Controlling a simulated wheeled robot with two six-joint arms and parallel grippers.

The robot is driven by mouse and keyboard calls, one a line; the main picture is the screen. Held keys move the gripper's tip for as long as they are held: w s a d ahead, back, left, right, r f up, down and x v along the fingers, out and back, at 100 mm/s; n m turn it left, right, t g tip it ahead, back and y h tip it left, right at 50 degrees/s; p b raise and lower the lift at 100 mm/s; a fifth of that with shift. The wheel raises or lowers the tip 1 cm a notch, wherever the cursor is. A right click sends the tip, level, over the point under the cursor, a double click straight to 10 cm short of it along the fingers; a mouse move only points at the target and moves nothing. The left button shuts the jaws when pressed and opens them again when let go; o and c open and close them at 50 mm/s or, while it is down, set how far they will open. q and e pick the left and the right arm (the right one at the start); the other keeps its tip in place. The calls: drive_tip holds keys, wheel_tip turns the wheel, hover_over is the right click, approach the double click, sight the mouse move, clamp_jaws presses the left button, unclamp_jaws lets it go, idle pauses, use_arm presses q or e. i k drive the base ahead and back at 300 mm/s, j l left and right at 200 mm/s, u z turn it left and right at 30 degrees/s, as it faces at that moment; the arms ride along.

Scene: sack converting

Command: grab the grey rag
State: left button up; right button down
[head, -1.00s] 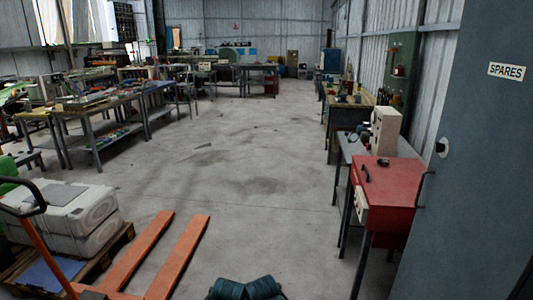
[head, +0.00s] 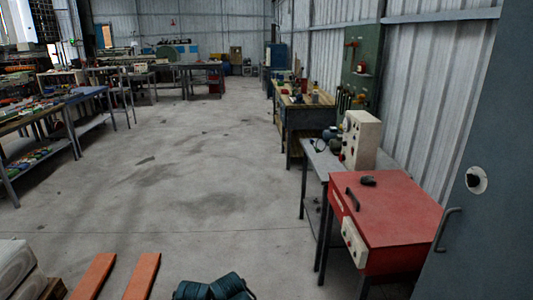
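I cannot make out a grey rag for sure in the head view. A small dark object (head: 368,180), too small to identify, lies on the red bench-top cabinet (head: 405,215) at the right. Neither of my grippers shows in the head view. Dark teal rounded parts at the bottom middle edge may be my own, but no fingers are visible there.
A grey bench (head: 318,158) with a cream machine (head: 361,139) stands behind the red cabinet. A grey-blue cabinet door (head: 470,240) is close at right. Orange pallet-truck forks (head: 143,275) and a white container (head: 14,268) are at lower left. The middle floor is clear.

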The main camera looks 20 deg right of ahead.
sight(365, 179)
drive_tip(key=i+j+z, duration=0.1)
drive_tip(key=i+z, duration=0.35)
drive_tip(key=i+j+z, duration=0.2)
drive_tip(key=z, duration=0.2)
drive_tip(key=i+j+z, duration=0.3)
drive_tip(key=z, duration=0.15)
drive_tip(key=i+j+z, duration=0.25)
drive_tip(key=j+z, duration=0.2)
drive_tip(key=i+j+z, duration=0.15)
drive_tip(key=j+z, duration=0.7)
drive_tip(key=i+j, duration=0.05)
